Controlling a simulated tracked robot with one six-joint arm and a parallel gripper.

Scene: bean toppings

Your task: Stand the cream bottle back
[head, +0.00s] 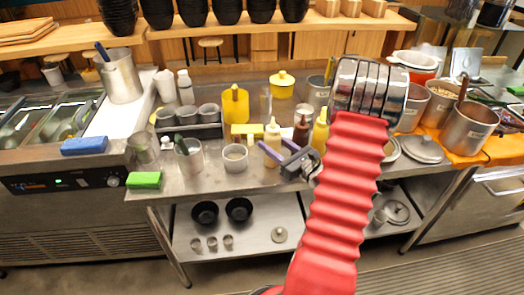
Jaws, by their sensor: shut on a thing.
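The cream bottle (272,133) is a pale squeeze bottle with a pointed nozzle, upright near the middle of the steel counter. My gripper (275,146), with purple fingers, reaches it from the right and is shut on it around the lower body. The fingers hide part of the bottle, and I cannot tell whether its base touches the counter. A dark brown bottle (301,132) and a yellow bottle (320,133) stand to its right, close to my gripper and arm.
A metal cup (235,158) stands left of the bottle, with a utensil pot (188,155) further left. A yellow block (246,130) and yellow jug (236,103) are behind. Pots (469,127) crowd the right. The counter's front edge is close.

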